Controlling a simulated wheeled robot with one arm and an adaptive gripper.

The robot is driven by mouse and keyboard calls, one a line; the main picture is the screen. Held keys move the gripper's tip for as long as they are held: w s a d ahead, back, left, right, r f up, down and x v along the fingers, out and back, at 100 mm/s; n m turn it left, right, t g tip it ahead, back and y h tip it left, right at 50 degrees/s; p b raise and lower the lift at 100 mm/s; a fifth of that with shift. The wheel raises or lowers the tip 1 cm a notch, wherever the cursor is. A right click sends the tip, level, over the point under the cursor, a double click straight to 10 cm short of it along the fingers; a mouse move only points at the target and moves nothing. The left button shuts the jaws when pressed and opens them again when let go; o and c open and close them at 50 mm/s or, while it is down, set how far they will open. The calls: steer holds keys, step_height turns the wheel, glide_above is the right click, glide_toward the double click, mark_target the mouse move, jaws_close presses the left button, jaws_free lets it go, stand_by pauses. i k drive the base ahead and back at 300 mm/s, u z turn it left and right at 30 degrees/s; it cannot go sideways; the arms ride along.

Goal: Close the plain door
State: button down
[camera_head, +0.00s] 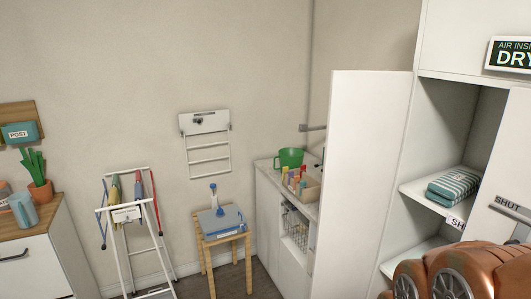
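A tall white cabinet (468,42) stands at the right with its inside showing. A plain white door (362,185) stands wide open at the cabinet's left side and bears no writing. A grey bar handle (312,127) sticks out to the left from behind its far edge. My gripper is not in view; copper-coloured parts that look like my arm fill the lower right.
A striped folded cloth (453,186) lies on a cabinet shelf. A wooden stool (223,240) and a drying rack (130,230) stand farther left. Some floor shows between them.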

mark_target(367, 111)
steer(key=u, duration=1)
steer(key=i, duration=2.55)
steer(key=z, duration=3.85)
steer(key=k, duration=0.45)
steer(key=u, duration=1.15)
